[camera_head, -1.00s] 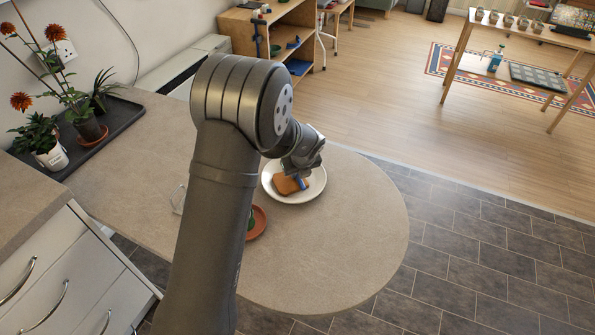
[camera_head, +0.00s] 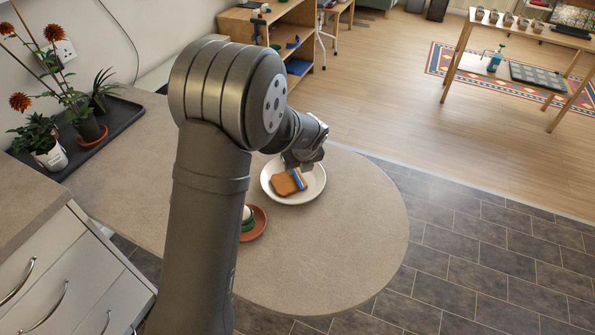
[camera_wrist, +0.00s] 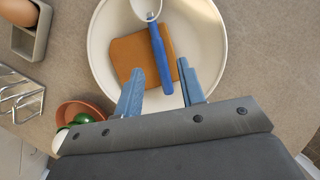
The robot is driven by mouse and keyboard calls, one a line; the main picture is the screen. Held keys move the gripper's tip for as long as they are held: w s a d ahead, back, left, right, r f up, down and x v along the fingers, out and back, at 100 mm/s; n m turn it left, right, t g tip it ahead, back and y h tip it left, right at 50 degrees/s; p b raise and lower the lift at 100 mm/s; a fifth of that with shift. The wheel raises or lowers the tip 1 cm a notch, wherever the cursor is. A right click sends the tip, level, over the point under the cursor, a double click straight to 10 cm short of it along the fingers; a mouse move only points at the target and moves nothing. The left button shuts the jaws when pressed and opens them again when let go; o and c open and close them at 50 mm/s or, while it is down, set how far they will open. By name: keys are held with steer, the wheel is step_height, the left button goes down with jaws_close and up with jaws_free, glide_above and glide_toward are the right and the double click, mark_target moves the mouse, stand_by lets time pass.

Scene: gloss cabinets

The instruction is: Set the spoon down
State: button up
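The spoon has a blue handle (camera_wrist: 159,50) and a pale bowl that is cut by the top edge in the wrist view. It lies across a brown slice of bread on a white plate (camera_wrist: 101,40); the handle also shows in the head view (camera_head: 299,180). The bread (camera_wrist: 130,58) sits on the left part of the plate. My gripper (camera_wrist: 160,66) is open, with blue fingers on either side of the handle's near end and a visible gap to each. In the head view my gripper (camera_head: 302,163) is over the plate's far side.
A terracotta dish (camera_head: 258,222) with green and white items stands left of the plate, partly behind my arm. A wire rack (camera_wrist: 20,98) and a grey holder with an egg (camera_wrist: 30,40) show in the wrist view. The rounded counter (camera_head: 330,250) is clear in front.

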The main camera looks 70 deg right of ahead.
mark_target(297, 174)
steer(key=v, duration=0.7)
steer(key=shift+r, duration=0.4)
steer(key=shift+s, duration=0.1)
steer(key=x, duration=1.1)
steer(key=shift+d+f, duration=0.15)
steer(key=shift+f, duration=0.65)
steer(key=shift+r, duration=0.1)
steer(key=v, duration=1)
steer(key=shift+r, duration=0.15)
steer(key=shift+r, duration=0.1)
